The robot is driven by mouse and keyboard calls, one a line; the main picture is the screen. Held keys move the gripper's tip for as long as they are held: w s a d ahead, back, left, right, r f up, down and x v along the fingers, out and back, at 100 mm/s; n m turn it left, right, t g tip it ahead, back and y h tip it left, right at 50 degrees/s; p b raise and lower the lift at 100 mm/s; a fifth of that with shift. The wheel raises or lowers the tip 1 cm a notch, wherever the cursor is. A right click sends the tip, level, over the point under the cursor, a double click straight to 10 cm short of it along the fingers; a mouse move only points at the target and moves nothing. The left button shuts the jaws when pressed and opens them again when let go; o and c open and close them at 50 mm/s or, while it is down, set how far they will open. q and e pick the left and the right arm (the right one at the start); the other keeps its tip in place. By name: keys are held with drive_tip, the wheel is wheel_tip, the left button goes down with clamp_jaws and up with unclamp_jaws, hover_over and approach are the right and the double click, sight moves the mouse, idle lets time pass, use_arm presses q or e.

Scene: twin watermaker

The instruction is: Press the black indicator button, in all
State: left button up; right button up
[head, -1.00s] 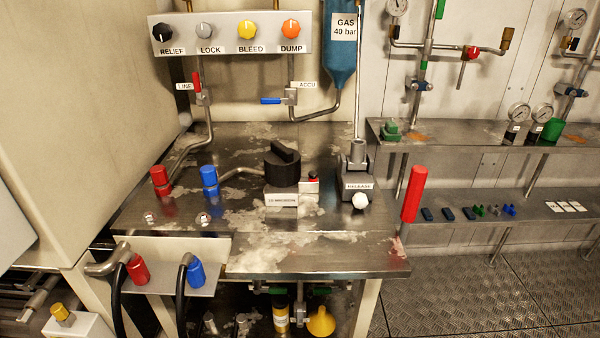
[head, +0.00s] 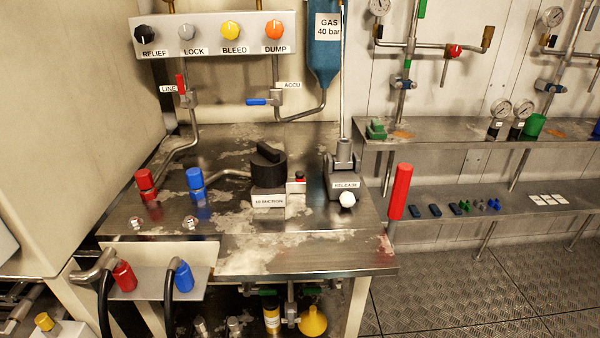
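A black round-topped filter housing (head: 267,170) stands on the steel bench, with a label reading 10 MICRON (head: 268,201) at its front. Just right of it is a small grey block (head: 296,187) with a small button on top (head: 300,176). The button looks red and dark; it is too small to tell its exact colour or whether it is pressed. A black RELIEF knob (head: 145,34) sits at the left end of the upper panel. Neither of my grippers is in view.
The steel bench (head: 300,256) is mostly clear in front. Red (head: 146,183) and blue (head: 195,181) fittings stand on its left. The RELEASE pump (head: 343,175), with a tall upright rod, stands right of the block. A red handle (head: 400,190) rises at the right edge.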

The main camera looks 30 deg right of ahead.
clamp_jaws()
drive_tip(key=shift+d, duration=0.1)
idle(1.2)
